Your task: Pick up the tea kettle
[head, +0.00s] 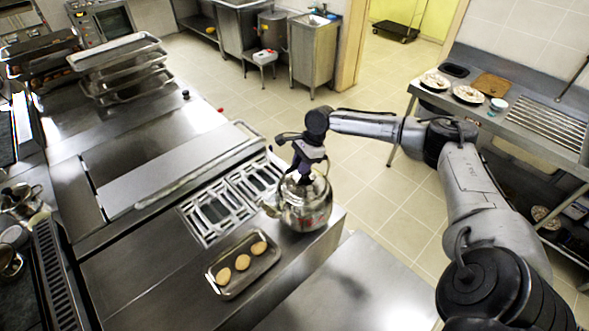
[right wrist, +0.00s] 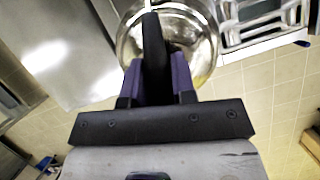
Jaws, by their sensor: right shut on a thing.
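The shiny steel tea kettle (head: 305,208) is at the right corner of the steel counter, beside the slotted grates, with its spout toward the left. It also shows in the right wrist view (right wrist: 203,35), behind the fingers. In the right wrist view the right gripper's fingers (right wrist: 155,70) are close together over the kettle. Whether the kettle touches the counter is unclear. My left gripper is not in view.
A tray (head: 216,283) with several round brown pieces lies on the counter, left of the kettle. Slotted grates (head: 212,217) are behind it. Stacked trays (head: 120,52) stand at the far left. A side table with plates (head: 468,94) is at right. Open floor lies behind the kettle.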

